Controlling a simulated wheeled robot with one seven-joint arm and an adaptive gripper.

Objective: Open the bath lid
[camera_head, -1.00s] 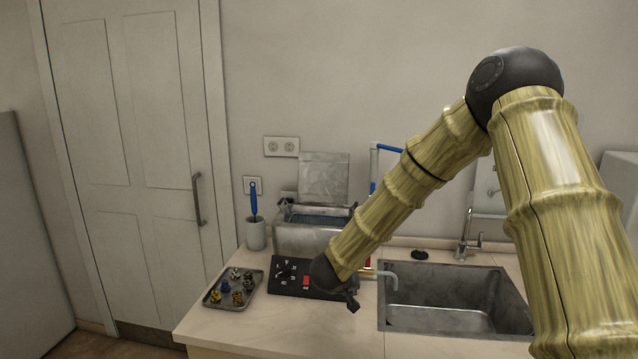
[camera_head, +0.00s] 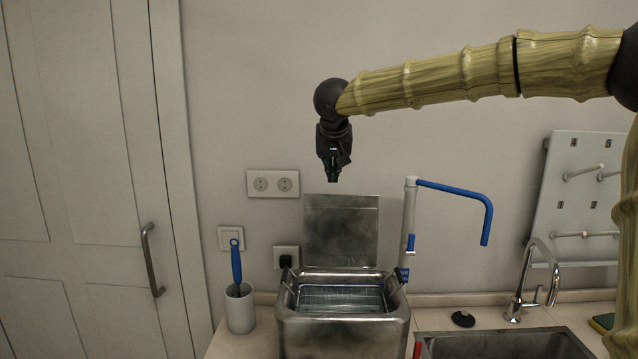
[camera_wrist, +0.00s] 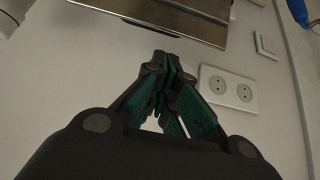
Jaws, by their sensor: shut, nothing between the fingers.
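The metal bath (camera_head: 342,333) stands on the counter against the wall. Its lid (camera_head: 341,232) stands upright at the back edge, and the bath is open, with a wire basket (camera_head: 343,298) inside. My gripper (camera_head: 333,178) points down above the lid's top edge, apart from it. Its fingers are shut and empty. In the wrist view the closed fingers (camera_wrist: 166,62) show in front of the wall, and the metal lid (camera_wrist: 185,14) lies at the top of the picture.
A grey cup with a blue brush (camera_head: 240,308) stands left of the bath. A blue-tipped tap (camera_head: 455,190) rises behind its right side. The sink (camera_head: 505,345) and its faucet (camera_head: 530,290) are to the right. Wall sockets (camera_head: 273,184) are left of my gripper.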

